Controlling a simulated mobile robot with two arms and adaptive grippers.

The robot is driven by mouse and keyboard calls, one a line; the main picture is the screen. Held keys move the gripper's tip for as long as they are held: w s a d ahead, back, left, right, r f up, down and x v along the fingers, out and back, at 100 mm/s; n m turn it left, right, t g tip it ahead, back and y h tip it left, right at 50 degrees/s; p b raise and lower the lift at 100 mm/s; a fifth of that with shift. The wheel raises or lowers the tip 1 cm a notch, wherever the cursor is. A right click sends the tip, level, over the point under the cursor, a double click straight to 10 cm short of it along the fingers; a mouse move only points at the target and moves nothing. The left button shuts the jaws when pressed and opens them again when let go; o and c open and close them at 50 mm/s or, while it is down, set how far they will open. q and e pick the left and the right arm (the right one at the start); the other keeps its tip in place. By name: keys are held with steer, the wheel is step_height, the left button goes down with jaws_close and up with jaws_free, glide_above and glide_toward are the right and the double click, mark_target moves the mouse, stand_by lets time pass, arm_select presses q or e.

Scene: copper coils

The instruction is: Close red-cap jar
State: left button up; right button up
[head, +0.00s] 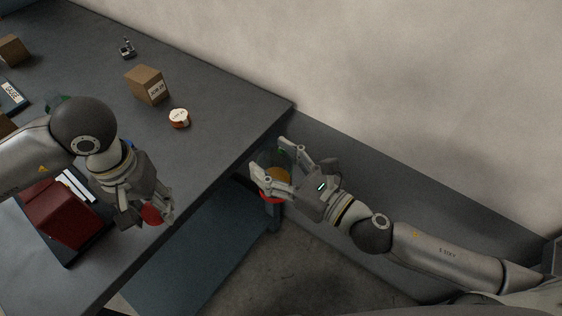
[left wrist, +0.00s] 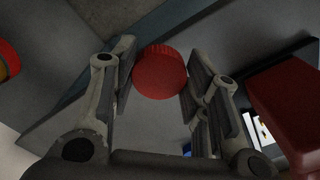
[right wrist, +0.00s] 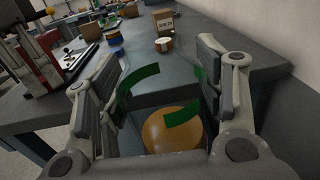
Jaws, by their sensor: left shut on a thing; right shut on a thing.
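The red cap (head: 152,214) is round with a ridged edge. It is held between the fingers of my left gripper (head: 148,210) above the table's front edge, and it also shows in the left wrist view (left wrist: 160,72). My right gripper (head: 282,172) is shut around a clear jar (head: 268,160), held off the table's right end. A red ring (head: 271,199) shows below the right fingers. Cap and jar are well apart.
The dark table (head: 215,110) carries a cardboard box (head: 148,85), a small copper coil with a white label (head: 179,118) and a red block-like object (head: 60,210) near my left arm. A pale wall rises behind. The space between my grippers is clear.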

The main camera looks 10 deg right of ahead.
arm_select(q)
steer(key=shift+d, duration=0.1)
steer(key=w+d+r+n, duration=0.1)
steer(key=w+d+r, duration=0.2)
steer(key=d, duration=0.2)
steer(key=w+d+r+n, duration=0.1)
steer(key=w+d+r, duration=0.15)
steer(key=d, duration=0.35)
step_height(320, 180, up, 7)
steer(key=n, duration=0.3)
glide_above(276, 153)
steer(key=a, duration=0.1)
steer(key=shift+w, duration=0.15)
steer(key=shift+d+r, duration=0.3)
steer(key=shift+d, duration=0.15)
steer(key=shift+f, duration=0.1)
steer(key=shift+f, duration=1.95)
steer(key=shift+s+r, duration=0.1)
steer(key=shift+s, duration=0.1)
